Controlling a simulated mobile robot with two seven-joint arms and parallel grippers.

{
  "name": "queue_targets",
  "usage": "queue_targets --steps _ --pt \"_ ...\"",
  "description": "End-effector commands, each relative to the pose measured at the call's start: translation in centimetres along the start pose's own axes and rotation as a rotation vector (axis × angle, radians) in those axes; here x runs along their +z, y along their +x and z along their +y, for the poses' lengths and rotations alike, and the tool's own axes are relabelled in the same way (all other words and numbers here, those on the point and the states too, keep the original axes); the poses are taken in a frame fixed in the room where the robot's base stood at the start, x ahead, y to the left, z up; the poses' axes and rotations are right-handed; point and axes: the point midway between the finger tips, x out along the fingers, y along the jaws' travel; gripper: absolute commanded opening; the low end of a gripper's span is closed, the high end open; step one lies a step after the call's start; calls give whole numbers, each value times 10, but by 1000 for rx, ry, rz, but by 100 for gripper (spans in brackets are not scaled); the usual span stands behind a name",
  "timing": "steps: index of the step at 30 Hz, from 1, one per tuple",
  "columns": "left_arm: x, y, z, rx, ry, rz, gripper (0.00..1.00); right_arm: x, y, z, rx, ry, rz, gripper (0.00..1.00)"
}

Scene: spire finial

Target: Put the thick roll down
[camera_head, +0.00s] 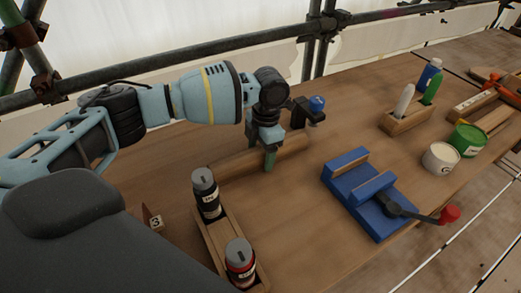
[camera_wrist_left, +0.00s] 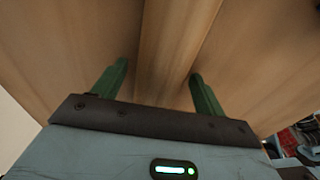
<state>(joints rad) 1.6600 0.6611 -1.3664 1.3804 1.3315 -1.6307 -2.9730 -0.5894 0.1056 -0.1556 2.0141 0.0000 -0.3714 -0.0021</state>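The thick roll (camera_head: 234,169) is a smooth brown wooden cylinder lying on the wooden table, left of the blue vise-like fixture. It also shows in the left wrist view (camera_wrist_left: 172,45), running away between the fingers. My left gripper (camera_head: 270,158) points down over the roll. In the left wrist view its two green fingers (camera_wrist_left: 160,80) stand apart, one on each side of the roll. A gap shows at the left finger; the right finger is close to the roll's edge, and contact is unclear. My right gripper is not in view.
A wooden rack with two dark canisters (camera_head: 206,193) stands nearer, at lower middle. The blue fixture (camera_head: 343,186) with a red-knobbed lever is to the right. A bottle rack (camera_head: 405,120), a white tin (camera_head: 441,158) and a green tin (camera_head: 468,140) stand farther right. Scaffold pipes run behind.

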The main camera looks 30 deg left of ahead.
Motion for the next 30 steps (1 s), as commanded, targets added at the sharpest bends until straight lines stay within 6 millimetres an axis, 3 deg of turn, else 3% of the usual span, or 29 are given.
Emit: queue_targets --steps 8,21,30 --pt "0 -7 0 0 0 -2 72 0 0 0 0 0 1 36" --pt "1 -86 0 0 1 -4 72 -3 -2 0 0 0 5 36" --pt "0 -119 0 -1 0 0 72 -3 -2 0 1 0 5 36"
